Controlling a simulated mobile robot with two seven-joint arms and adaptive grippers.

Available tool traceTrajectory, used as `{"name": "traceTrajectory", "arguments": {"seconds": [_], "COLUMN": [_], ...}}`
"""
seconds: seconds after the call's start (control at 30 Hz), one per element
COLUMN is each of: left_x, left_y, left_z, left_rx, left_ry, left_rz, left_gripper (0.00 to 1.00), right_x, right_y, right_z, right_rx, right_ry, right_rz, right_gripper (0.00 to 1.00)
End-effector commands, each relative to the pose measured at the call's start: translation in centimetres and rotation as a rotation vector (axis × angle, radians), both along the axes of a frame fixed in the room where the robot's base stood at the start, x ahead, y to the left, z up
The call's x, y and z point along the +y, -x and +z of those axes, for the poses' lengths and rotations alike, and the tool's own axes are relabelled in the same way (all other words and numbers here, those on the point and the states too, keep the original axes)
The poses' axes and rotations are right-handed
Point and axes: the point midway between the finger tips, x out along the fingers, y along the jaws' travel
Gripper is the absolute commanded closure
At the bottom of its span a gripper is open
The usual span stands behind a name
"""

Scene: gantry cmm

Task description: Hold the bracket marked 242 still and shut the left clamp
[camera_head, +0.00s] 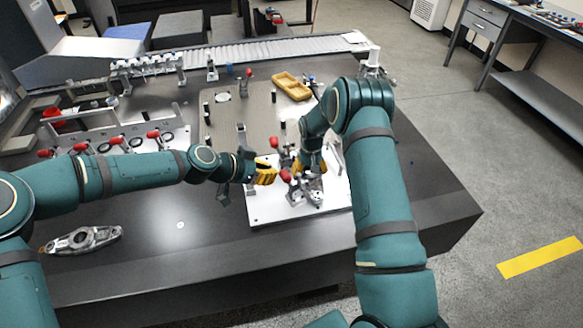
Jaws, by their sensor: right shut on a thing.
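A metal bracket (312,192) sits on a white fixture plate (268,211) near the table's front right; its number is too small to read. My right gripper (311,166) reaches down over the bracket and is shut on it, hiding part of it. The left clamp (286,176), with a red-tipped handle, stands beside the bracket; I cannot tell from here how far it is closed.
Another metal casting (83,239) lies at the table's front left. Red-handled clamps (115,141) stand on a fixture at left. A yellow tray (291,86) lies behind my grippers. The dark table's (190,260) front middle is clear.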

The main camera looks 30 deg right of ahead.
Motion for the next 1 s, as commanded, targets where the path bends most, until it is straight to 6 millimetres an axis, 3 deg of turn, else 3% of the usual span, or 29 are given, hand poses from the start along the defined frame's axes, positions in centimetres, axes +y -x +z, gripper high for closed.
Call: {"name": "traceTrajectory", "arguments": {"seconds": [0.13,0.3,0.87,1.0], "left_x": [-1.9,-3.1,-11.1,-9.3], "left_y": [-1.1,-1.4,-1.5,-1.7], "left_z": [3.0,3.7,-1.5,-2.7], "left_rx": [-0.096,-0.130,-0.127,-0.126], "left_ry": [0.053,0.071,0.068,0.068], "left_rz": [-0.083,-0.112,-0.111,-0.107], "left_gripper": [1.00,1.00,1.00,1.00], "right_x": [0.0,0.0,0.0,0.0], "right_y": [0.0,0.0,0.0,0.0], "right_z": [0.0,0.0,0.0,0.0], "right_rx": [-0.001,-0.001,-0.001,-0.001], "right_ry": [0.000,0.000,0.000,0.000], "right_rz": [0.000,0.000,0.000,0.000], "right_gripper": [0.68,0.68,0.68,0.68]}}
